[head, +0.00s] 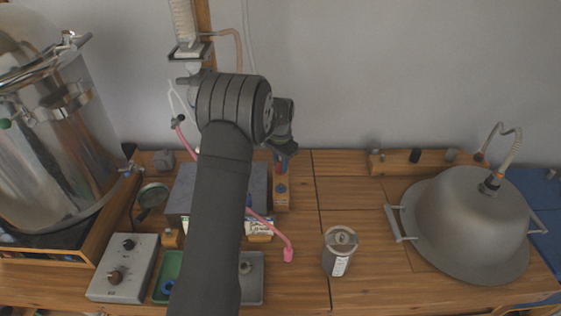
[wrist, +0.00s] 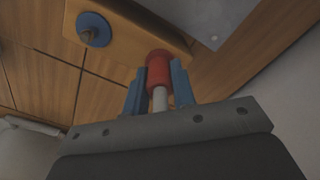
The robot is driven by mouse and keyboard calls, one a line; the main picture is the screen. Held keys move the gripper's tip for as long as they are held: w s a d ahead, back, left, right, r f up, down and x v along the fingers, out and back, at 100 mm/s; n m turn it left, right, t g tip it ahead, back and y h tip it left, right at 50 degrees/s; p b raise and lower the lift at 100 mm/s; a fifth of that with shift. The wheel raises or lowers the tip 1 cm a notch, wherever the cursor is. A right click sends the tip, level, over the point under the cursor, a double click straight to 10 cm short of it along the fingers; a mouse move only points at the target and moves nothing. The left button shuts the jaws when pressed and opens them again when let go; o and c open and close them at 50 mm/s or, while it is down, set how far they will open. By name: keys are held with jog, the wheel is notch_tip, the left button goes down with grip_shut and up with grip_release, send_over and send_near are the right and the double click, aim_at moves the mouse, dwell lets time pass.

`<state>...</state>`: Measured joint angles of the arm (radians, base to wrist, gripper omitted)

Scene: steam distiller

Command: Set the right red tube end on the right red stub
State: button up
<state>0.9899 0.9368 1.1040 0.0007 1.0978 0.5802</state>
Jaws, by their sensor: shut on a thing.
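In the head view the blue-ringed stub (head: 281,188) is on a wooden strip, just below my gripper (head: 284,160). The fingers are small there and partly hidden by my wrist.
A pink tube (head: 262,221) runs behind my arm to a pink end (head: 289,254) at the table front. A grey box (head: 180,195) stands left of the stub. A lidded canister (head: 340,255) and a metal dome (head: 465,220) stand to the right.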

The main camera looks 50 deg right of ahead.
jog(key=o, duration=1.1)
jog(key=shift+c, duration=0.2)
jog(key=shift+r, duration=3.45)
notch_tip(320, 180, down, 7)
jog(key=shift+r, duration=0.1)
